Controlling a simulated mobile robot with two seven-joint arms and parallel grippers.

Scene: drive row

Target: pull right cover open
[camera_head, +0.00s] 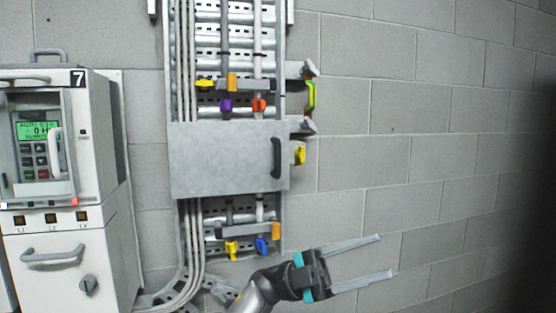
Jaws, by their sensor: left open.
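A flat grey metal cover (222,160) lies across the cable rack in the middle of the head view and appears shut. A black upright handle (276,158) is on its right side. My left gripper (385,256) is below and to the right of the cover, in front of the block wall. Its two long fingers are spread apart, with nothing between them, and point right, away from the handle. It does not touch the cover. My right gripper does not show.
A drive cabinet (107,160) marked 7, with a green display (38,131) and a lower drawer-like handle (52,256), stands at the left. Coloured clips, some yellow (299,154), sit above, beside and below the cover. The block wall (430,150) at right is bare.

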